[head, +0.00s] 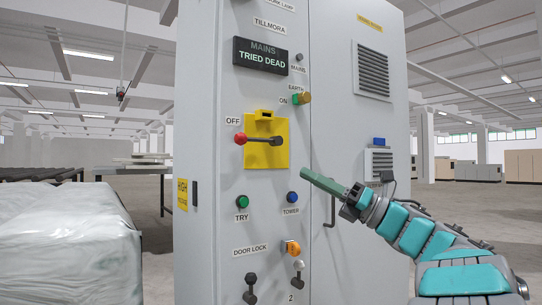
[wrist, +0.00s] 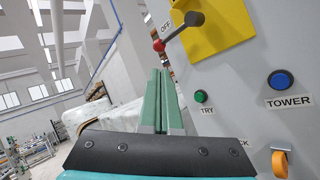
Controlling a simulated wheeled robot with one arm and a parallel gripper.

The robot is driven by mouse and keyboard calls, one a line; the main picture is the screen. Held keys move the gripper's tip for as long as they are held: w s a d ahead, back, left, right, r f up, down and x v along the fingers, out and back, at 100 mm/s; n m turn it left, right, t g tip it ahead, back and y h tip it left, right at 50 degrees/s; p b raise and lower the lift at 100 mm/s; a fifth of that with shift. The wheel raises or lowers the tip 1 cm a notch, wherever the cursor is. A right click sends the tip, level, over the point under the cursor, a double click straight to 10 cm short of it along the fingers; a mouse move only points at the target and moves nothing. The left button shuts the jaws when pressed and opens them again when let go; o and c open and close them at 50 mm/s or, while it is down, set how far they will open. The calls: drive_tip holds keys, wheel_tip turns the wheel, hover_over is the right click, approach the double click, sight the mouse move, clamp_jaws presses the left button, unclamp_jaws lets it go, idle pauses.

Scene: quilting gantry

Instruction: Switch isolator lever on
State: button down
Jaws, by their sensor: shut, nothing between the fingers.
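The isolator lever (head: 262,139) is a dark handle with a red ball end, mounted on a yellow plate (head: 266,160) on the grey cabinet. It lies nearly level, its red ball pointing left beside the OFF label (head: 261,121). In the wrist view the lever (wrist: 180,32) is at the top, tilted, with its red ball just above my fingertips. My gripper (head: 308,172) is shut and empty, to the lower right of the yellow plate in the head view. In the wrist view my gripper (wrist: 160,75) shows two green fingers together, apparently clear of the ball.
A display (head: 261,56) reads MAINS TRIED DEAD. Below the plate are a green TRY button (head: 242,201), a blue TOWER button (head: 292,198) and door lock keys (head: 250,288). A cabinet door handle (head: 331,210) stands right. A wrapped pallet (head: 70,245) stands left.

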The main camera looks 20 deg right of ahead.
sight(247, 138)
drive_tip(key=p+x, duration=0.2)
drive_tip(key=x, duration=1.1)
drive_tip(key=shift+w+a+p, duration=0.2)
drive_tip(key=shift+a+p, duration=0.15)
